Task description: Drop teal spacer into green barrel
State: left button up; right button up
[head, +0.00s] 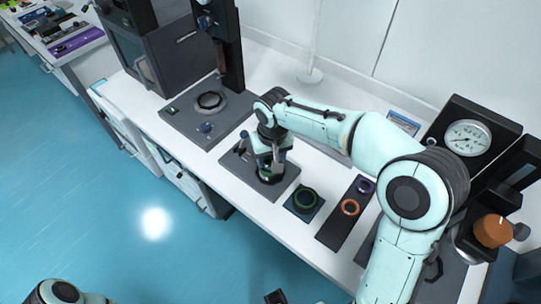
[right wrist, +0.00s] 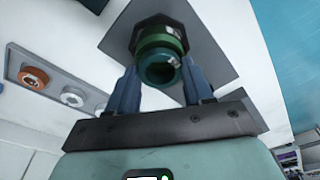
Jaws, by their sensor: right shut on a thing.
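My right gripper (head: 268,160) points down over a dark square plate (head: 240,162) on the bench. In the right wrist view its two blue-grey fingers (right wrist: 160,85) are shut on the teal spacer (right wrist: 158,74), a short ring. The green barrel (right wrist: 160,36) shows right behind the spacer, with a dark base on the plate. The spacer is in line with the barrel's mouth or very close to it; I cannot tell whether they touch. In the head view the fingers mostly hide the spacer and barrel.
A green ring (head: 306,198) lies on a small dark mat beside the plate. A round gauge (head: 467,138) stands at the right, and a dark stand (head: 228,50) behind left.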

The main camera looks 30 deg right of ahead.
jog(key=shift+f, duration=0.1)
dwell(0.7)
jog(key=o, duration=1.1)
pick_arm(q)
jog(key=shift+r, duration=0.1)
pick_arm(e)
jog(key=shift+r+p, duration=2.1)
jog(key=shift+r, duration=0.95)
pick_arm(q)
jog(key=r, duration=0.1)
jog(key=w+r, duration=0.1)
jog(key=r, duration=0.1)
jog(key=w+r, duration=0.1)
jog(key=shift+w+r, duration=0.2)
jog(key=shift+r, duration=0.1)
pick_arm(e)
jog(key=shift+f, duration=0.1)
